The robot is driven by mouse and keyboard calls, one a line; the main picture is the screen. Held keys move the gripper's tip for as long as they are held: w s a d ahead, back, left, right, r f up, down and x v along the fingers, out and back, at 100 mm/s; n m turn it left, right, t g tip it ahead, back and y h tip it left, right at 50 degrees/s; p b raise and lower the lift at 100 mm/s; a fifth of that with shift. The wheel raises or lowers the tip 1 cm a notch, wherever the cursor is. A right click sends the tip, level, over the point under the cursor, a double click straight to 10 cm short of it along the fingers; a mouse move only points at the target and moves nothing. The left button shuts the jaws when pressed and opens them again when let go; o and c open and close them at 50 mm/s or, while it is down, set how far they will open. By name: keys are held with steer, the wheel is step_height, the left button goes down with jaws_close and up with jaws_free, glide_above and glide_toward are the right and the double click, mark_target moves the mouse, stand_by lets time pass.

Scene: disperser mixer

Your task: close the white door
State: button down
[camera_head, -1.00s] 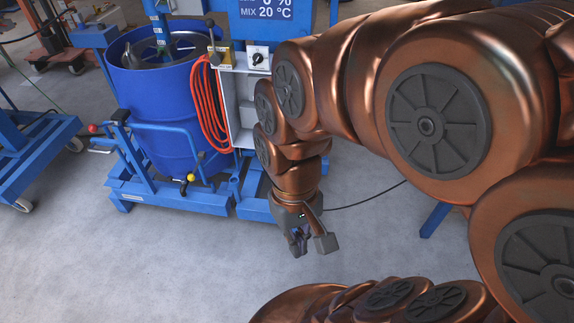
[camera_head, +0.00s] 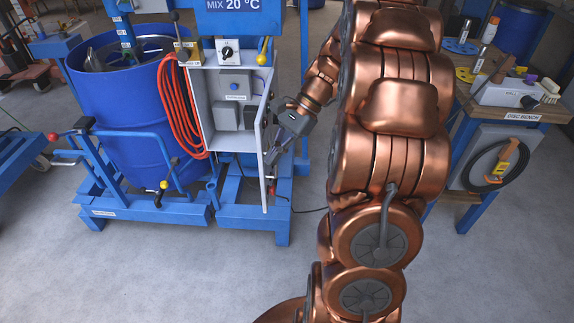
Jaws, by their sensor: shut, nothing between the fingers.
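The white door (camera_head: 264,150) stands open on the right side of a white control cabinet (camera_head: 206,110), seen nearly edge-on as a thin upright panel. The cabinet's open front shows grey boxes (camera_head: 235,85) inside. My gripper (camera_head: 272,157) is shut and empty, at the right side of the door, around its middle height. Its fingertips are very close to the door; I cannot tell whether they touch it. My copper arm covers the area right of the cabinet.
A blue drum (camera_head: 120,90) stands left of the cabinet, with an orange hose (camera_head: 182,115) hanging between them. A workbench (camera_head: 520,105) with tools stands at the right. The grey floor (camera_head: 180,270) in front is clear.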

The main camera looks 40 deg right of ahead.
steer(key=w+d+f+m+t+y+b, duration=0.1)
steer(key=d+f+m+t+b, duration=0.2)
steer(key=d, duration=0.7)
steer(key=w+d+f+m+t+y+b, duration=0.1)
steer(key=d+f+m+t, duration=0.35)
steer(key=d, duration=0.65)
steer(key=w+a+f+g, duration=0.1)
steer(key=w+a+f, duration=0.5)
steer(key=a, duration=0.5)
steer(key=shift+m+g, duration=0.35)
steer(key=shift+m, duration=0.1)
steer(key=shift+w+f, duration=0.1)
